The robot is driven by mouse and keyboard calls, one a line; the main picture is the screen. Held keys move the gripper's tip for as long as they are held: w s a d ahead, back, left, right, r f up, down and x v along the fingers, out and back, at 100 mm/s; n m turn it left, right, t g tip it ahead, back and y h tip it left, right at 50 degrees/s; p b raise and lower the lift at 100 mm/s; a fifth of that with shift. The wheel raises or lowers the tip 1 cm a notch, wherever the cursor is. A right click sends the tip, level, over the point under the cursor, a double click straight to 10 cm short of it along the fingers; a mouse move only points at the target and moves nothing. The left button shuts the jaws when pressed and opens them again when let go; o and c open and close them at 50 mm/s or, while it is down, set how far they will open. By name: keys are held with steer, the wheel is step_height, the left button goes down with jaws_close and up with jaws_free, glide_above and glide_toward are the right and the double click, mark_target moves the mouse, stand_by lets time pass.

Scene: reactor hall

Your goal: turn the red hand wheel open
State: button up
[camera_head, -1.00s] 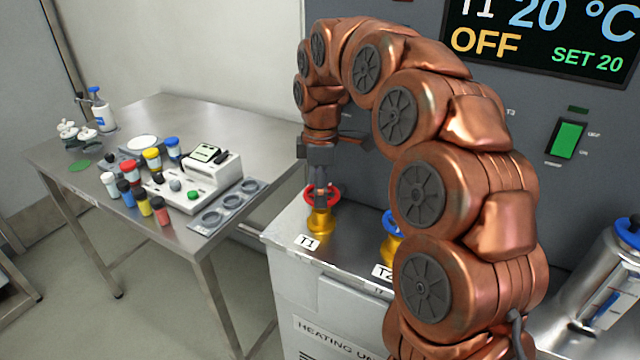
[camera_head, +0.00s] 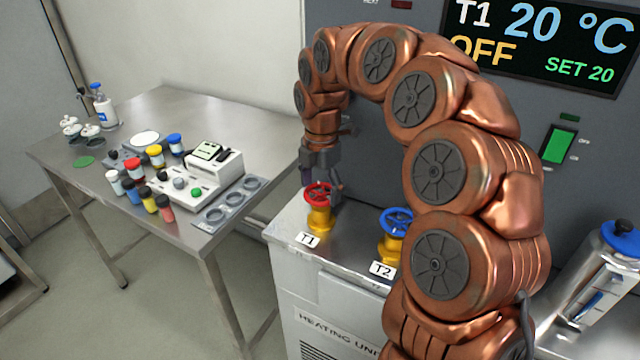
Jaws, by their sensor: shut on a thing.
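The red hand wheel (camera_head: 318,195) sits on top of a yellow valve body (camera_head: 319,220), behind the label T1 (camera_head: 308,239). My gripper (camera_head: 322,186) points down at the wheel from above, with one finger at its left and one at its right rear. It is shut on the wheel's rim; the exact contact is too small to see. The display (camera_head: 540,40) above reads T1 20 °C, OFF, SET 20.
A blue hand wheel (camera_head: 397,218) stands to the right by label T2 (camera_head: 382,270), close to my arm. The steel table (camera_head: 240,125) at left carries bottles, colored-capped jars and a small instrument. A steel vessel (camera_head: 600,275) stands at the right.

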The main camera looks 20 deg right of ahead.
steer(key=shift+n, duration=0.3)
steer(key=o, duration=1)
